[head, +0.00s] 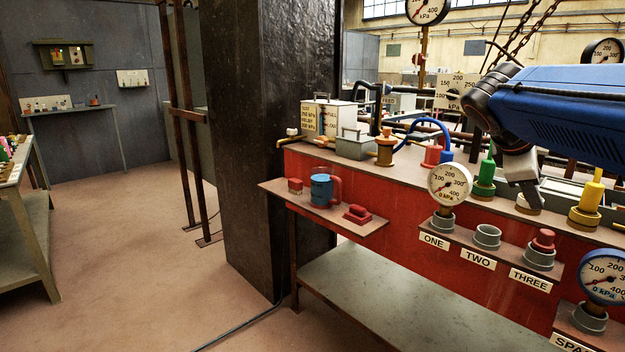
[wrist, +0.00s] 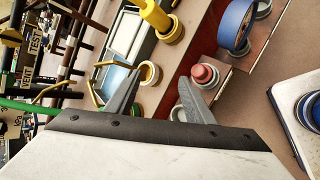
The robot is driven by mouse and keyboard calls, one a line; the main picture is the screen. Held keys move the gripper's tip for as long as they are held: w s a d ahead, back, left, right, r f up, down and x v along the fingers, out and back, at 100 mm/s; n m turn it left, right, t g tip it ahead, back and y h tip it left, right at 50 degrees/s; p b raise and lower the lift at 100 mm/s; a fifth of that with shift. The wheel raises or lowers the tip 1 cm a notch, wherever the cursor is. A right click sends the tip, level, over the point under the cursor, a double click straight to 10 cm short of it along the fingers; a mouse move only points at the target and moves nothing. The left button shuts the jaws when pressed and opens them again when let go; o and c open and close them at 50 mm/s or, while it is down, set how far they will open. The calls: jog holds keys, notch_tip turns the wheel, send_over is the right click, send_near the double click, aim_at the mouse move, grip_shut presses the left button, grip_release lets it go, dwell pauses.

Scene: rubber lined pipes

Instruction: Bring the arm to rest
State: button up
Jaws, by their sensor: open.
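My gripper (head: 527,204) hangs from my blue arm at the right of the head view, over the back of the red bench (head: 400,210). In the wrist view my gripper (wrist: 159,76) has its two grey fingers spread apart, with nothing held between them. A brass ring (wrist: 148,73) shows beyond and between the fingertips. A red plug (wrist: 204,75) is beyond the right finger; in the head view this red plug (head: 543,239) sits in the socket marked THREE. The fingertips are partly hard to make out in the head view.
A gauge (head: 450,187) stands in socket ONE, and socket TWO (head: 487,236) is empty. A green fitting (head: 485,178) and a yellow fitting (head: 588,201) flank my gripper. A blue gauge (head: 604,276) stands at front right. Floor at left is clear.

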jog(key=s+a+f+m+y, duration=0.3)
jog(key=s+a+f, duration=0.2)
jog(key=f, duration=0.3)
jog(key=s+a+f+m+y, duration=0.3)
jog(key=s+a+f, duration=0.3)
jog(key=a+f, duration=0.2)
jog(key=s+a+f+m+t+y, duration=0.1)
jog(key=s+a+f+m, duration=0.3)
jog(key=f, duration=0.5)
jog(key=shift+s+a+f+m+y, duration=0.35)
jog(key=shift+s+a+y, duration=0.55)
jog(key=shift+s+a, duration=0.3)
